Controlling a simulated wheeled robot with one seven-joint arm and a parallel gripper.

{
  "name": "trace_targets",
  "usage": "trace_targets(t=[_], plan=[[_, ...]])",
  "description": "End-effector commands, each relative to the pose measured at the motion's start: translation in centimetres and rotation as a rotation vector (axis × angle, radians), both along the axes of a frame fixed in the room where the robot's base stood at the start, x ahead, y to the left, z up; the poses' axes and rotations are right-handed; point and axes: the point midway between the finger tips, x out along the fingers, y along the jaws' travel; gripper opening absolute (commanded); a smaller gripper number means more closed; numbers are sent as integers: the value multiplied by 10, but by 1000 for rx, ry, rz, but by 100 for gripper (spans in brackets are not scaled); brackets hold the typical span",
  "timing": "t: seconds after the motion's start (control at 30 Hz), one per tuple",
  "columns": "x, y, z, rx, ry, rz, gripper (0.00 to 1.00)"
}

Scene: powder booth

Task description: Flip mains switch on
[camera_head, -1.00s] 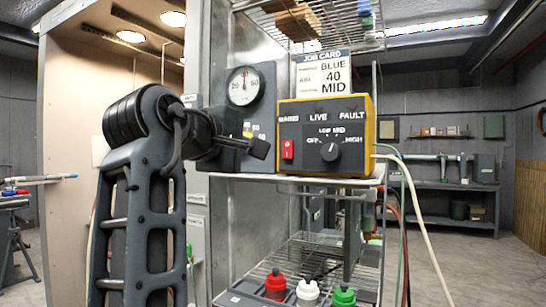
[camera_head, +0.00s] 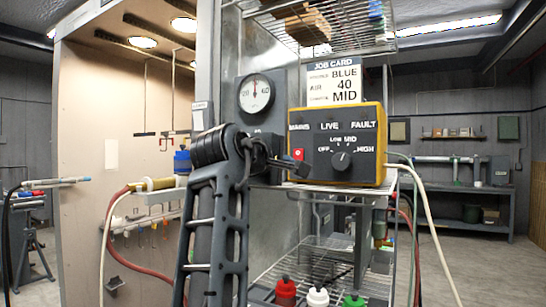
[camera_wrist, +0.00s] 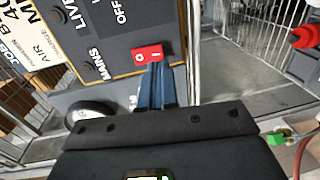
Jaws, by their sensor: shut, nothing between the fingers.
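The control box (camera_head: 372,172) has a yellow frame and a dark face, and stands on the wire shelf unit. Its red mains switch (camera_head: 298,153) is at the left of the face, under the word MAINS. In the wrist view the red rocker switch (camera_wrist: 147,53) shows O and I marks. My gripper (camera_wrist: 155,69) is shut and empty. Its blue-grey fingertips are right at the switch's edge in the wrist view; I cannot tell whether they touch it. In the head view my gripper (camera_head: 301,166) partly covers the switch's lower part.
A selector knob (camera_head: 341,160) sits right of the switch. A pressure gauge (camera_head: 256,93) is to the left and a job card (camera_head: 333,82) stands behind the box. Red (camera_head: 286,289), white and green-capped bottles stand below. A pale cable (camera_head: 432,219) hangs at the right.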

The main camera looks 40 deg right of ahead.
Motion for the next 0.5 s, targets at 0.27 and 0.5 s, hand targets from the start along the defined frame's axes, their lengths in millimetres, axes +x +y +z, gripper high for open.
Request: trace_targets(t=[0.27, 0.5], plan=[[11, -31, -3, 0, 0, 0, 0], [13, -36, -5, 0, -1, 1, 0]])
